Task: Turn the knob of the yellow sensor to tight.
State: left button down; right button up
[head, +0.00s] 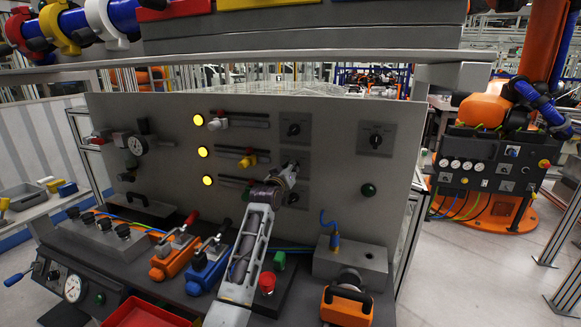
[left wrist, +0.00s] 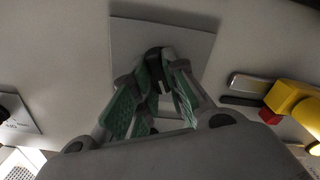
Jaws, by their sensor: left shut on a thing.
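The upright grey panel (head: 340,170) has three rows, each with a lit yellow lamp, a rail with a sensor and a dial knob. The yellow sensor (head: 248,160) is on the middle rail; a yellow part with a red piece (left wrist: 295,100) shows at the right in the left wrist view. My left gripper (head: 288,172) is at the middle-row dial, hiding most of it in the head view. In the left wrist view its green-padded fingers (left wrist: 157,88) are shut on the black knob (left wrist: 159,56) of a square plate (left wrist: 195,45). The knob's pointer setting is hidden.
Other dials sit above (head: 293,130) and below (head: 293,199) my gripper, with a separate dial (head: 376,140) to the right. Orange (head: 175,252) and blue (head: 207,265) clamps, a red button (head: 267,282) and a grey block (head: 350,262) crowd the bench below.

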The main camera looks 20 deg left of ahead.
pick_arm(q)
jog(key=shift+d+m+p, duration=0.15)
jog(key=shift+m+p, duration=1.55)
jog(key=shift+m, duration=1.85)
jog(key=shift+d+m+p, duration=0.1)
jog(key=shift+m+p, duration=1.55)
jog(key=shift+m, duration=1.9)
pick_arm(e)
jog(key=a+r, duration=0.3)
jog(key=r, duration=0.4)
jog(key=shift+s+a, duration=0.3)
jog(key=shift+d+r, duration=0.1)
jog(key=shift+d, duration=0.15)
pick_arm(q)
jog(key=c, duration=1.4)
grip_release()
jog(key=shift+c, duration=0.2)
pick_arm(e)
jog(key=shift+d, duration=0.35)
jog(key=shift+a, duration=0.15)
pick_arm(q)
jog(key=shift+s, duration=0.15)
